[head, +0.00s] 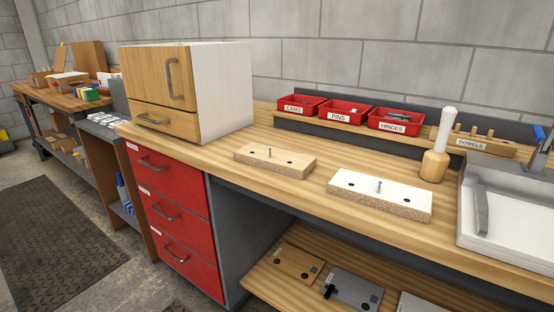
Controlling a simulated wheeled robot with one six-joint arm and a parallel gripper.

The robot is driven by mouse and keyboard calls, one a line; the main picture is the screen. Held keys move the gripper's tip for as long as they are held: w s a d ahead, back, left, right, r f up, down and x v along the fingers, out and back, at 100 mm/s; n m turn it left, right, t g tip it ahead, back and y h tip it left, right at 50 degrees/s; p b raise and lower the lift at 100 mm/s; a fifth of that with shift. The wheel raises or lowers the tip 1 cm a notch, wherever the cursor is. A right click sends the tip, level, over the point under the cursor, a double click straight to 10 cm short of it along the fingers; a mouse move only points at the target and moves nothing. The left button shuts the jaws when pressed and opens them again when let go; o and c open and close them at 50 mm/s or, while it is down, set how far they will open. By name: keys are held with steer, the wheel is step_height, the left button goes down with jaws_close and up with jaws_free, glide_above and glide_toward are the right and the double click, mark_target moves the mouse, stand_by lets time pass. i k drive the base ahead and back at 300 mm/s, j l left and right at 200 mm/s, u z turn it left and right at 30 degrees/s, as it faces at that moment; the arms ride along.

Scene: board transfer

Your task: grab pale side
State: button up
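Two thick boards lie flat and apart on the workbench in the head view. The white-topped board (352,187) has raw speckled edges, an upright metal pin and dark holes. The light wood board (290,165) lies to its left and farther back, also with a pin and dark holes. Both are pale; the white one is the paler. On the shelf below lie a tan wood board (294,262), a grey board (350,288) with a black part at its left, and a light grey board (418,303), cut off by the frame. My gripper is not in view.
A wooden cabinet (222,90) stands left on the bench (235,185). Red bins (346,113) line the back. A white-handled mallet (436,160) stands right of the white board, beside a grey tray-like fixture (510,245). The bench between the two boards is clear.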

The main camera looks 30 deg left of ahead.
mark_target(297, 165)
steer(key=u, duration=1.45)
